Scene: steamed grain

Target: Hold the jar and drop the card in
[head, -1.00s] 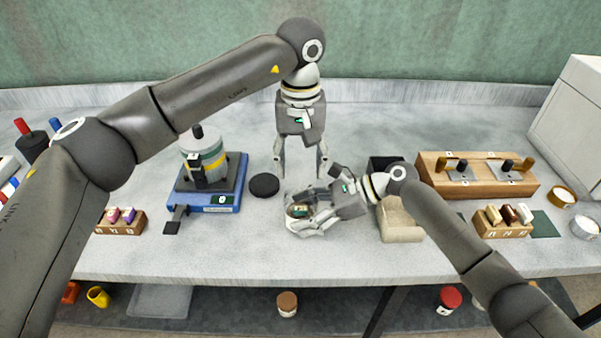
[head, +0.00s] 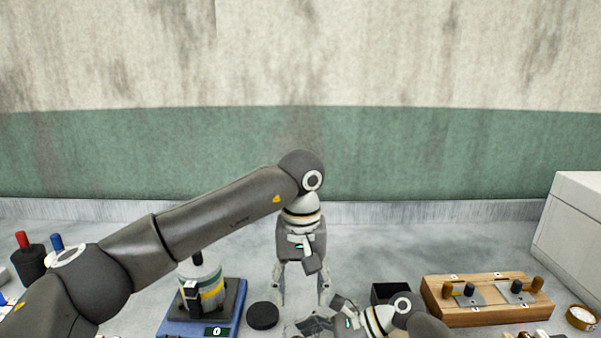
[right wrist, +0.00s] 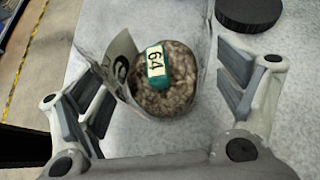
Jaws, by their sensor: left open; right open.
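The clear jar (right wrist: 196,60) stands between the fingers of my right gripper (right wrist: 160,88) in the right wrist view. Brown grain (right wrist: 178,98) shows inside it, with a pale printed label on its left side. A small teal card (right wrist: 156,66) marked 64 lies on the grain, inside the jar. My right gripper is open; a gap shows between its right finger and the jar. In the head view, the jar is mostly cut off at the bottom edge. My left gripper (head: 300,295) is open and empty, pointing down behind the jar.
A black round lid (head: 263,315) lies left of the jar. A blue scale (head: 228,312) reading 0 carries a banded canister (head: 208,282). A black box (head: 388,293) and a wooden block with knobs (head: 450,311) stand right. The counter behind is clear.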

